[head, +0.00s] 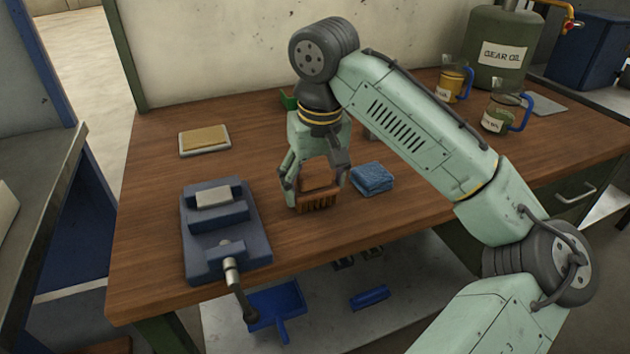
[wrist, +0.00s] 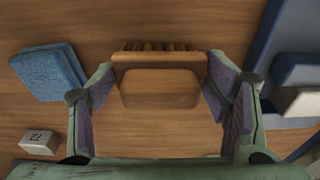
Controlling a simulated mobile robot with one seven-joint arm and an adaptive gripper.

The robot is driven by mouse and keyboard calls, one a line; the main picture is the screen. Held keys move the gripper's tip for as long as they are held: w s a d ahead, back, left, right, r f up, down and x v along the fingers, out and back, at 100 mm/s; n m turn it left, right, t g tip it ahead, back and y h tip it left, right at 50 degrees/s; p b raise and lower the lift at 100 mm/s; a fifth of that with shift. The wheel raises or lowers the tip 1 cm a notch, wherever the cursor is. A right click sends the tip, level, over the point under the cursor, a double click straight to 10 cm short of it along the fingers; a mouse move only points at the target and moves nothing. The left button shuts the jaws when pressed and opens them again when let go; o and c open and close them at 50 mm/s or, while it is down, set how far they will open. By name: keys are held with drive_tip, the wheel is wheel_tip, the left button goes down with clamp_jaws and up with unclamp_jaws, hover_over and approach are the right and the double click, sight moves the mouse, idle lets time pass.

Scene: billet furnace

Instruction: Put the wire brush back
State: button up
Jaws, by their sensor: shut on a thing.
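The wire brush (head: 317,198) is a brown block with a row of bristles along one side. My gripper (head: 318,186) is shut on it, one finger on each side, near the front middle of the wooden workbench (head: 280,245). In the wrist view the brush (wrist: 160,82) sits between the purple-padded fingers of the gripper (wrist: 161,90), its bristles along the top. I cannot tell whether the brush touches the bench top.
A blue vise (head: 222,240) stands to the left and a folded blue cloth (head: 372,178) to the right. A tan pad on a tray (head: 205,140) lies at the back left. A small block marked 72 (wrist: 40,142) shows in the wrist view. Jugs and a gear oil can (head: 502,50) stand at the right.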

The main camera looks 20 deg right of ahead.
sight(319, 193)
drive_tip(key=shift+f, duration=0.3)
drive_tip(key=shift+f, duration=0.2)
drive_tip(key=o, duration=1.1)
drive_tip(key=shift+r, duration=0.15)
wheel_tip(319, 193, up, 12)
drive_tip(key=s, duration=0.1)
drive_tip(key=shift+s, duration=0.3)
